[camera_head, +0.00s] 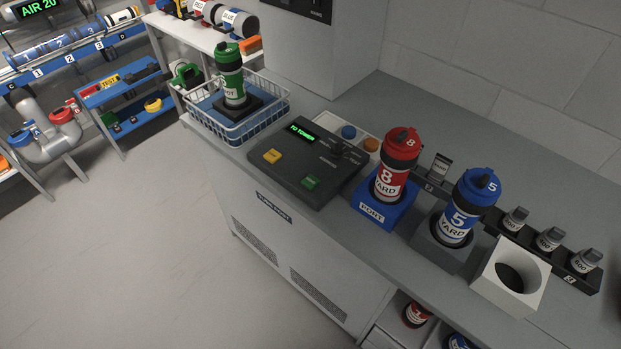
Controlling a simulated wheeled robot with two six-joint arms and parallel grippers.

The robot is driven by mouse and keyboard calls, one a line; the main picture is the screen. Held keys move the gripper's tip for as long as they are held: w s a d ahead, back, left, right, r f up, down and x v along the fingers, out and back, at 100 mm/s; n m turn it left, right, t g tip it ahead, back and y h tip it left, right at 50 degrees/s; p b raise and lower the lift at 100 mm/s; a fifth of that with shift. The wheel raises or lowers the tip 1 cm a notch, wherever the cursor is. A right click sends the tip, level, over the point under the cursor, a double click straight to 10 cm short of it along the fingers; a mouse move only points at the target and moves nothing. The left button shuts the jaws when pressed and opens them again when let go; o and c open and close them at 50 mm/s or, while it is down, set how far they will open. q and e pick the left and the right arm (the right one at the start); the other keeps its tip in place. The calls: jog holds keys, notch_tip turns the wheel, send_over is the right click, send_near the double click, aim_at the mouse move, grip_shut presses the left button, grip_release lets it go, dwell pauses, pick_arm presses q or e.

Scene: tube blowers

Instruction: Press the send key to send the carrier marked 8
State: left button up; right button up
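The red carrier marked 8 (396,165) stands upright in a blue block labelled PORT (374,212) on the counter. Left of it is a dark control console (315,160) with a green-lit display (302,131) that seems to read "TO TOWER". The console has a yellow key (272,156) and a green key (310,182); their lettering is too small to read, so I cannot tell which is the send key. Neither of my grippers is in view.
A blue carrier marked 5 (463,207) stands in a grey block right of the port. A white empty holder (511,276) is further right. A green carrier (230,75) stands in a wire basket (237,118) left. Several small tubes stand in the rack behind.

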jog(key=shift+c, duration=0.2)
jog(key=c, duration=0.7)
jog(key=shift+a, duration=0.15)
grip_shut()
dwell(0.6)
